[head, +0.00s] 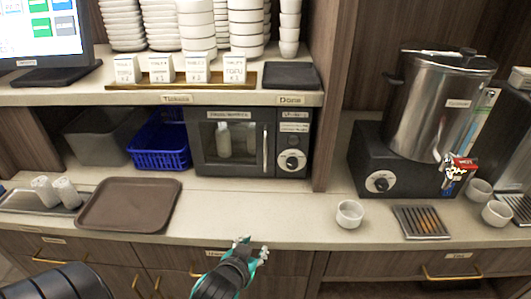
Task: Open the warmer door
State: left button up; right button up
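The warmer (211,170) is a dark box with a glass-fronted door. It stands under the shelf at the back of the counter. Its door is shut, and a pale bottle (223,140) shows behind the glass. The upright silver door handle (265,152) is at the door's right edge, left of the round knob (292,161). My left gripper (252,246) is at the counter's front edge, below and in front of the warmer, apart from the handle. My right gripper is not in view.
A brown tray (128,204) and blue basket (160,150) are left of the warmer. A wooden divider (331,90) stands close on its right. A white cup (350,213) and a metal urn (433,110) are further right. The counter before the warmer is clear.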

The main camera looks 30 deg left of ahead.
pick_arm(q)
jog(key=w+a+r+n+t+y, duration=0.1)
jog(key=w+a+r+t+y, duration=0.15)
jog(key=r, duration=0.35)
jog(key=w+a+r+n+t+y, duration=0.1)
jog(key=w+a+r+t, duration=0.1)
jog(key=r+t, duration=0.35)
jog(key=g+p, duration=0.2)
jog(key=p, duration=0.2)
send_near(265, 150)
jog(key=x, duration=0.9)
jog(key=shift+w+a, duration=0.1)
jog(key=shift+w, duration=0.05)
jog(key=shift+w+a, duration=0.25)
jog(key=shift+w, duration=0.35)
jog(key=shift+c, duration=0.4)
grip_shut()
